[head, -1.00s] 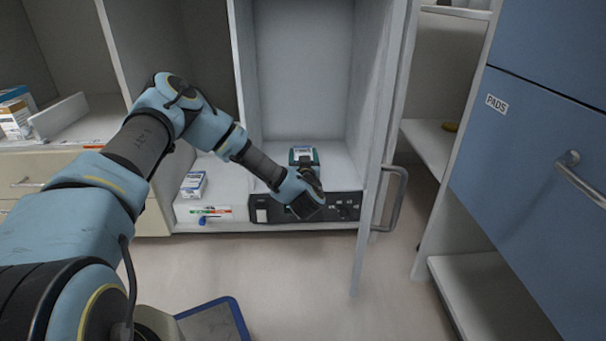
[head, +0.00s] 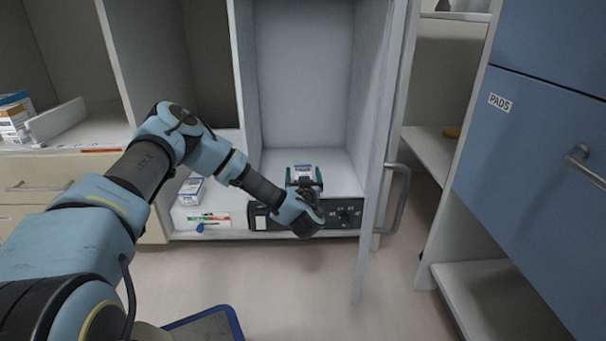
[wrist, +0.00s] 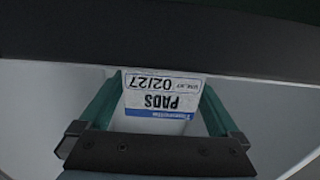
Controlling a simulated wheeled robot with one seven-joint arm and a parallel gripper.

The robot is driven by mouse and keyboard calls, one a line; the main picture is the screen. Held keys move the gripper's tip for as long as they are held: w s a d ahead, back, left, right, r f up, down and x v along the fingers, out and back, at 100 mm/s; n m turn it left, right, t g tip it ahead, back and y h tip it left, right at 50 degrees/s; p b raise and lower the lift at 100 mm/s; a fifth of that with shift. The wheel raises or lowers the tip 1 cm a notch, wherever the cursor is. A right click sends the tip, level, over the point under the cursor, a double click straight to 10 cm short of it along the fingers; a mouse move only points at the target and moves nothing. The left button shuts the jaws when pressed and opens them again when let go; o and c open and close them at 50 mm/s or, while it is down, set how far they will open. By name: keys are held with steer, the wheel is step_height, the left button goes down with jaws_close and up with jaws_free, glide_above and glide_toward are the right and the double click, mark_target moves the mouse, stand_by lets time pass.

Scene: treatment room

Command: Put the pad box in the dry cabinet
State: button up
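The pad box (head: 303,171) is small and white with a blue band. Its label reads PADS and 02/27, upside down in the wrist view (wrist: 162,97). My gripper (head: 304,178) has its green fingers on both sides of the box and appears shut on it; the fingers also show in the wrist view (wrist: 162,105). The box is at the front of the open grey cabinet (head: 305,75), just above its black control panel (head: 346,212). The wrist hides part of this panel. I cannot tell whether the box touches the cabinet floor.
The open cabinet door (head: 378,150) with its handle (head: 398,200) stands close on the right. Another white box (head: 191,191) is on the lower shelf at left. A blue drawer unit (head: 535,150) marked PADS is at far right. The cabinet's interior behind the box looks empty.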

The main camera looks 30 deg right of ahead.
steer(key=shift+s+r, duration=0.2)
steer(key=p+v, duration=0.6)
steer(key=v, duration=0.5)
steer(key=shift+s+a, duration=0.25)
